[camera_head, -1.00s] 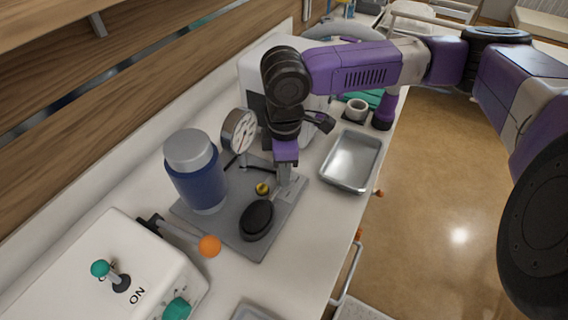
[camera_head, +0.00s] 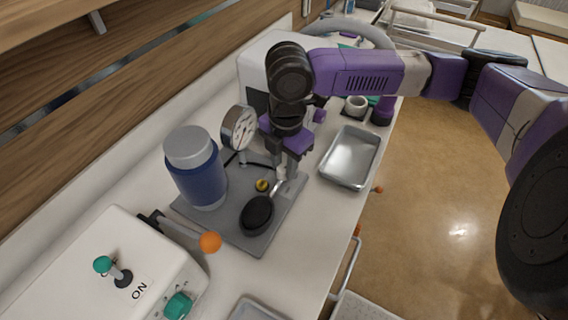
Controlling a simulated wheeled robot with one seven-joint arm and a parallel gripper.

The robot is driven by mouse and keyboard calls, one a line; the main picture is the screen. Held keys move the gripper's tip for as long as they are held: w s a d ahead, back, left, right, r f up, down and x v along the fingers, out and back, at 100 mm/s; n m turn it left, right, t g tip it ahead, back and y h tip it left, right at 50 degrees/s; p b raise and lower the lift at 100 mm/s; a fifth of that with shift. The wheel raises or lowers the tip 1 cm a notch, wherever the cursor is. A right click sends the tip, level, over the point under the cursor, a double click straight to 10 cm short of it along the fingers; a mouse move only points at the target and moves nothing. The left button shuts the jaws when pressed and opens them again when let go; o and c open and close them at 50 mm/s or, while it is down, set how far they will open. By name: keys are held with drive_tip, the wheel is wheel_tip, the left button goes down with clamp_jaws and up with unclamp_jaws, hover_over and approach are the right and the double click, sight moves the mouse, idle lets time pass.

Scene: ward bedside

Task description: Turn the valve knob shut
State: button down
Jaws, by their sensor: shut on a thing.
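My gripper (camera_head: 286,173) points down over the grey base plate (camera_head: 228,228), its fingers closed low on the valve fitting. The valve knob sits between the fingers and is almost wholly hidden by them. A grey metal stem (camera_head: 278,187) shows just below the fingertips and runs toward a black rounded pad (camera_head: 257,214). A small yellow knob (camera_head: 262,185) stands left of the fingers, apart from them. A round dial gauge (camera_head: 239,128) stands behind and to the left; its needle is too small to read.
A blue cylinder with a grey cap (camera_head: 197,170) stands left on the plate. An orange-ended lever (camera_head: 209,242) sticks out in front. A white box with teal controls (camera_head: 115,268) is front left. A metal tray (camera_head: 350,158) lies close right of the gripper.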

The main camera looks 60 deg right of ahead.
sight(285, 168)
drive_tip(key=shift+n, duration=0.4)
drive_tip(key=c, duration=1.1)
unclamp_jaws()
drive_tip(key=shift+s+r, duration=0.15)
drive_tip(key=shift+r, duration=3.8)
